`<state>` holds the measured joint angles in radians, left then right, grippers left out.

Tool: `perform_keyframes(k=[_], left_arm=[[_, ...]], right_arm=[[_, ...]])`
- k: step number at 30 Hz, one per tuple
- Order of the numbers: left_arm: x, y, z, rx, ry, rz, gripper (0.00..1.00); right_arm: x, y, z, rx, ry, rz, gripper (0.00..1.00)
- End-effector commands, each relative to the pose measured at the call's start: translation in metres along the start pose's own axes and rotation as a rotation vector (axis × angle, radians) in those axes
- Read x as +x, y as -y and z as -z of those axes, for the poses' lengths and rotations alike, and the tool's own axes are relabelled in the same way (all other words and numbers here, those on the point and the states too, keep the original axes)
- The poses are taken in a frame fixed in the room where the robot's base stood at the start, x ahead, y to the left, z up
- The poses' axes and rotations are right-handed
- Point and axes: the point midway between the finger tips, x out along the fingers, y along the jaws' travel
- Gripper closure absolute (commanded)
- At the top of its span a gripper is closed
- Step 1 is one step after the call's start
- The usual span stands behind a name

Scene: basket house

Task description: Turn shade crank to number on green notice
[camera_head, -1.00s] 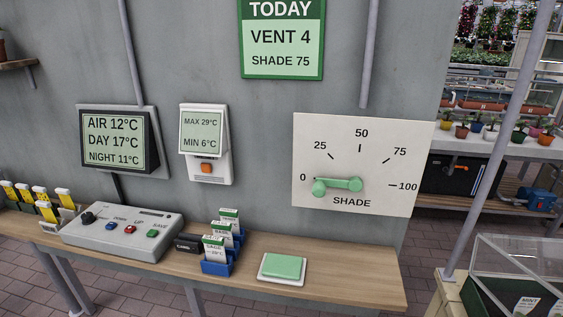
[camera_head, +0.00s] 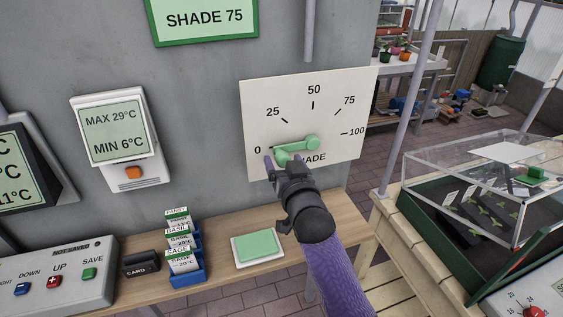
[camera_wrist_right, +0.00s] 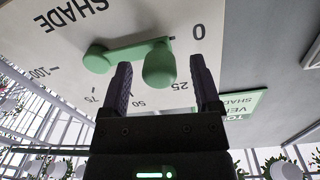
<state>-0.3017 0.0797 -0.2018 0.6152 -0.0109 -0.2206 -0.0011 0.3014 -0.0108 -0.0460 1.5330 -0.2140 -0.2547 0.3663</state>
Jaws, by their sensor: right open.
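The green-framed notice (camera_head: 204,20) on the wall reads SHADE 75; its upper part is out of frame. The white shade dial (camera_head: 352,95) is marked 0, 25, 50, 75 and 100. The green shade crank (camera_head: 312,142) has its handle end toward 0. My right gripper (camera_head: 284,163) is at the dial's lower left, partly covering the handle end and the word SHADE. In the right wrist view, the crank's rounded handle (camera_wrist_right: 160,66) stands between the open fingers of this gripper (camera_wrist_right: 160,80), with a gap visible on either side. My left gripper is not in view.
Below the dial, a wooden shelf (camera_head: 215,283) holds a green pad (camera_head: 257,246), blue card holders (camera_head: 188,277) and a grey button box (camera_head: 60,273). A thermometer display (camera_head: 121,140) hangs left. A glass-topped planting case (camera_head: 480,205) stands right.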

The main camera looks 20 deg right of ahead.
Motion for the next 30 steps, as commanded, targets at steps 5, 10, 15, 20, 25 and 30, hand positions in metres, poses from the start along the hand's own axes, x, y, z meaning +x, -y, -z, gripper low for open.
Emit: perform_keyframes(k=[5,10,15,20,25,30], left_arm=[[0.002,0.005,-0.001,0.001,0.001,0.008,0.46],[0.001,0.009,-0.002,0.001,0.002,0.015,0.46],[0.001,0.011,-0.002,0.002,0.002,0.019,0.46],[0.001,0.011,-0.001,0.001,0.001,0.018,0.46],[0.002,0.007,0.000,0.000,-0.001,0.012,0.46],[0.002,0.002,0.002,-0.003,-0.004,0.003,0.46]], right_arm=[[0.009,0.000,0.000,0.000,0.000,0.000,0.20],[0.009,0.000,0.000,0.001,0.000,0.000,0.20],[0.009,0.000,0.000,0.001,0.000,0.000,0.52],[0.009,0.000,0.000,0.001,0.000,0.000,0.85],[0.009,0.000,0.000,0.001,0.001,0.000,1.00],[0.009,0.000,0.000,0.001,0.001,0.000,1.00]])
